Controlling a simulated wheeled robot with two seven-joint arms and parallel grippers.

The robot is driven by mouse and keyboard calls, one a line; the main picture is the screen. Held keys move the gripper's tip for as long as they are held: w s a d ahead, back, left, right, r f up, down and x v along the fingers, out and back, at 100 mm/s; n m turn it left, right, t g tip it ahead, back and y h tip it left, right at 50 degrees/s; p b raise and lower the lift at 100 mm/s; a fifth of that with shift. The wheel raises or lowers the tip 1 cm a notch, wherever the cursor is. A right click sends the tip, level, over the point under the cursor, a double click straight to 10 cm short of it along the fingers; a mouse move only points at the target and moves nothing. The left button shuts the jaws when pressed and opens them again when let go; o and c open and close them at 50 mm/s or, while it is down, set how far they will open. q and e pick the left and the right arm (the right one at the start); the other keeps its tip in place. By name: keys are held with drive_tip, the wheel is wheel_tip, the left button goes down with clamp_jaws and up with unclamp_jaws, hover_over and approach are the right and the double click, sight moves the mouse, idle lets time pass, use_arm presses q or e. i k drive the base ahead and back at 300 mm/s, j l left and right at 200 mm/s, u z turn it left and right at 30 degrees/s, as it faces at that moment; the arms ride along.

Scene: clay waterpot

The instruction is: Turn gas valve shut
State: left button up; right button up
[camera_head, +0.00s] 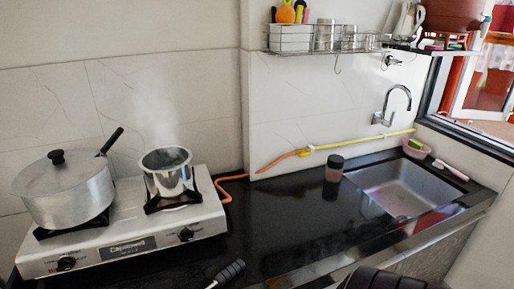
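A yellow gas pipe (360,140) runs along the tiled wall above the counter. It meets an orange hose (275,161) near the middle of the view. The hose runs down behind the counter objects toward the two-burner stove (125,240). Neither gripper shows clearly. A dark rounded shape at the bottom edge, right of centre, may be part of my arm; no fingertips are visible on it.
A lidded pot (65,190) and a steaming small pot (168,175) stand on the stove. A dark-lidded jar (334,168) stands below the pipe. A black-handled tool (230,272) lies in front. A sink (400,187) is at right. A wire shelf (350,42) hangs above.

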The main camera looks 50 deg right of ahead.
sight(303, 153)
drive_tip(key=z, duration=2.05)
drive_tip(key=i+l, duration=0.25)
drive_tip(key=l, duration=0.2)
drive_tip(key=i+l, duration=0.55)
drive_tip(key=l, duration=0.3)
